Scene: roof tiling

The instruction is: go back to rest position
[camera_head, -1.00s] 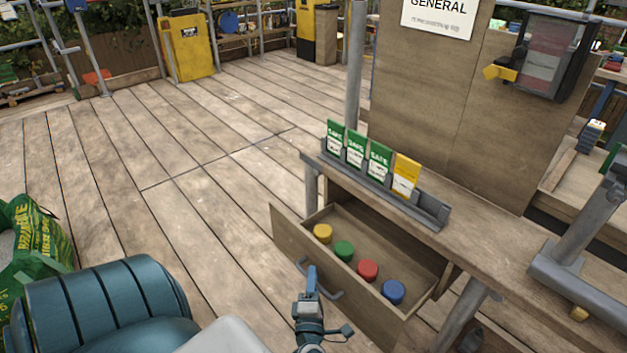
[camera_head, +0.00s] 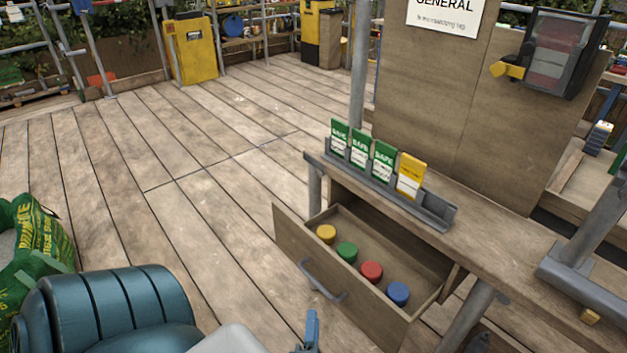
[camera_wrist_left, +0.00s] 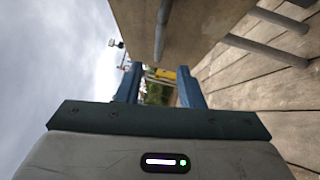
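My left gripper (camera_head: 309,335) shows only partly at the bottom edge of the head view, its blue tip below the open drawer and clear of the handle. In the left wrist view its two blue fingers (camera_wrist_left: 160,88) stand apart with nothing between them. The wooden drawer (camera_head: 335,275) is pulled out under the bench and holds a yellow, a green, a red and a blue round piece. Its grey handle (camera_head: 320,282) is on the front. In the wrist view a wooden surface and a grey bar (camera_wrist_left: 162,32) lie beyond the fingers. My right gripper is not seen.
A bench (camera_head: 500,230) carries a grey rack (camera_head: 430,208) with green and yellow tags. A wooden board (camera_head: 450,110) with a sign stands behind. A green and yellow bag (camera_head: 45,235) lies at left. The plank floor (camera_head: 150,150) left of the drawer is clear.

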